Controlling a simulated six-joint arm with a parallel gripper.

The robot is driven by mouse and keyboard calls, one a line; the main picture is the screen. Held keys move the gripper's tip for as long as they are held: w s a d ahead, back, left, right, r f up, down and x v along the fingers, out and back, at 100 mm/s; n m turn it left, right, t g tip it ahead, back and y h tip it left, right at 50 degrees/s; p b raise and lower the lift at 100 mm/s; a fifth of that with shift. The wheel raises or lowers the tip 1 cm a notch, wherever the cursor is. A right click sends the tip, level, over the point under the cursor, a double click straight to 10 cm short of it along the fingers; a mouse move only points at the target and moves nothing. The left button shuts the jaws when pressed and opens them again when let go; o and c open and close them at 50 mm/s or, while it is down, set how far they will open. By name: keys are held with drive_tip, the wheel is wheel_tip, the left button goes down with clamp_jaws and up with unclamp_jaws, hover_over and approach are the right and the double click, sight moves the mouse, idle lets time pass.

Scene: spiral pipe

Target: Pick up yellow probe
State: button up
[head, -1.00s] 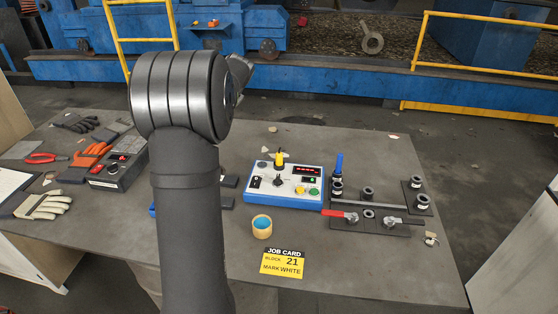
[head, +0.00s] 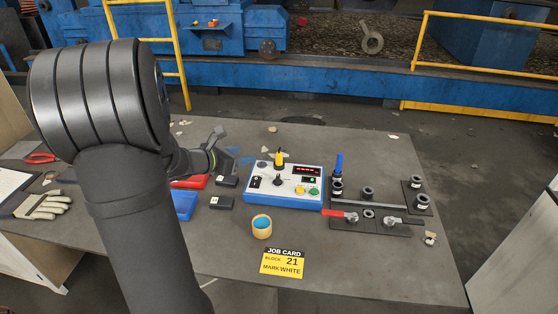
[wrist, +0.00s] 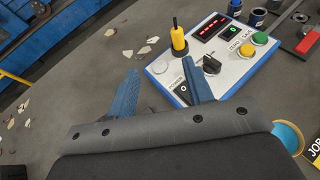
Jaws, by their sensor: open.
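The yellow probe (head: 279,158) stands upright at the back of the blue-and-white control box (head: 262,200). In the wrist view the yellow probe (wrist: 179,40) has a thin dark tip on top and a dark collar at its base. My gripper (head: 231,153) is left of the box in the head view. In the wrist view my gripper (wrist: 160,74) is open, with its two blue fingers apart and nothing between them. The probe is ahead of the fingers, nearer the right one, and apart from both.
A blue probe (head: 339,164) stands at a fixture with several dark sockets and a red-handled valve (head: 340,215). A tan cup (head: 262,228) and a yellow job card (head: 283,264) are in front. Black blocks (head: 221,202) and a blue tray (head: 185,205) lie left.

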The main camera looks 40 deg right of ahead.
sight(279, 158)
drive_tip(key=shift+m+g, duration=0.5)
drive_tip(key=shift+g, duration=0.2)
drive_tip(key=d+f, duration=0.1)
drive_tip(key=d, duration=0.2)
drive_tip(key=s+d+f, duration=0.1)
drive_tip(key=d+f, duration=0.1)
drive_tip(key=d, duration=0.1)
drive_tip(key=d+f, duration=0.1)
drive_tip(key=d, duration=0.2)
drive_tip(key=shift+s+d+f, duration=0.25)
drive_tip(key=shift+s+f, duration=0.05)
drive_tip(key=shift+f, duration=0.05)
drive_tip(key=shift+w+x, duration=0.2)
drive_tip(key=shift+x, duration=1.4)
drive_tip(key=shift+w+x, duration=0.25)
drive_tip(key=shift+x, duration=1.35)
drive_tip(key=shift+r, duration=0.15)
clamp_jaws()
